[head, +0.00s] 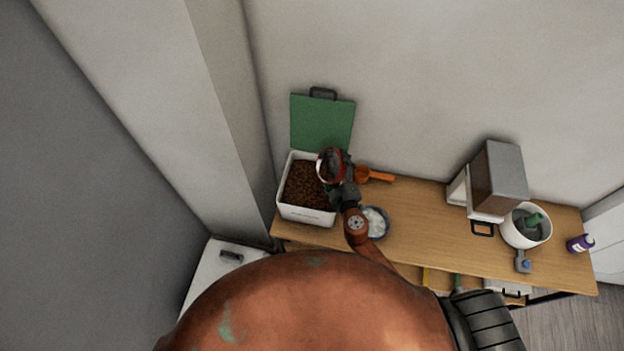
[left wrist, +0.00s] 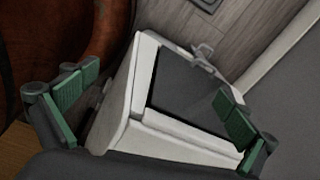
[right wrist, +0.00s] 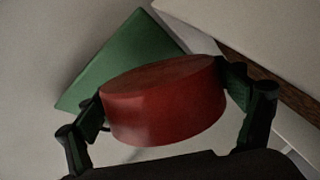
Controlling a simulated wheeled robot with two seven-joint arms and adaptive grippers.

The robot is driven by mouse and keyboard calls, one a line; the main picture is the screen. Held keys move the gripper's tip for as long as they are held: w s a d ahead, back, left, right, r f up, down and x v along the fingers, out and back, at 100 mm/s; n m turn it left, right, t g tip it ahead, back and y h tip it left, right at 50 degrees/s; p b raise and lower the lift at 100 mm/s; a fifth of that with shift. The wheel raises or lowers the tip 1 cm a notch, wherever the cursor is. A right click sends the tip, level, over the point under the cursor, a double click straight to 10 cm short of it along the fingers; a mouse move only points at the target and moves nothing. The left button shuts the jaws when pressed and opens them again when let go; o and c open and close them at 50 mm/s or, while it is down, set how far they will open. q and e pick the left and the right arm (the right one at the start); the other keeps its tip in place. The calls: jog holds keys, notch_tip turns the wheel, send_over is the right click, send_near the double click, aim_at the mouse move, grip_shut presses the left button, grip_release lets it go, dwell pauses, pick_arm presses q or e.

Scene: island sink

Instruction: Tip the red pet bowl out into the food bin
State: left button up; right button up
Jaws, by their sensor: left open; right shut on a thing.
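The red pet bowl (head: 322,168) is held up on its side at the right part of the food bin, its rim facing left in the head view. Its red outer wall (right wrist: 165,105) fills the middle of the right wrist view. My right gripper (head: 338,172) is shut on the bowl, with one green-padded finger on each side (right wrist: 167,102). I cannot tell what is inside the bowl. The white food bin (head: 305,214) holds brown kibble (head: 303,187), and its green lid (head: 322,122) stands open behind it. My left gripper (left wrist: 155,105) is open and empty, away from the bin.
An orange scoop (head: 376,176) and a blue-rimmed dish (head: 385,230) lie right of the bin on the wooden top (head: 415,215). Further right stand a grey-brown dispenser (head: 498,178), a white pot (head: 526,236) and a purple bottle (head: 580,243). A white box (left wrist: 130,95) is below my left gripper.

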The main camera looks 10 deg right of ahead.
jog(key=shift+w+a+r, duration=0.1)
jog(key=shift+w, duration=0.05)
jog(key=shift+r+n+p, duration=0.1)
jog(key=shift+n+p, duration=0.2)
jog(key=shift+a+r+n+p, duration=0.2)
jog(key=shift+n+p, duration=0.1)
jog(key=shift+p, duration=0.1)
jog(key=shift+a+r+n+p, duration=0.1)
jog(key=shift+n+p, duration=0.2)
jog(key=shift+p, duration=0.05)
jog(key=shift+a+r+n+p, duration=0.2)
jog(key=shift+n+p, duration=0.2)
jog(key=shift+p, duration=0.2)
jog(key=shift+s+a+r+n+h, duration=0.15)
jog(key=shift+a+n, duration=0.25)
jog(key=shift+a, duration=0.1)
jog(key=shift+s+a+r+n+h, duration=0.15)
jog(key=shift+a+n, duration=0.25)
jog(key=shift+a, duration=0.1)
dwell(0.6)
jog(key=shift+s+a+r+n+t+b, duration=0.1)
jog(key=shift+a+r+n+t+b, duration=0.1)
jog(key=shift+a+n, duration=0.3)
jog(key=shift+a+r+n+t+b, duration=0.1)
jog(key=shift+a+n+t, duration=0.1)
jog(key=shift+n, duration=0.5)
dwell(0.9)
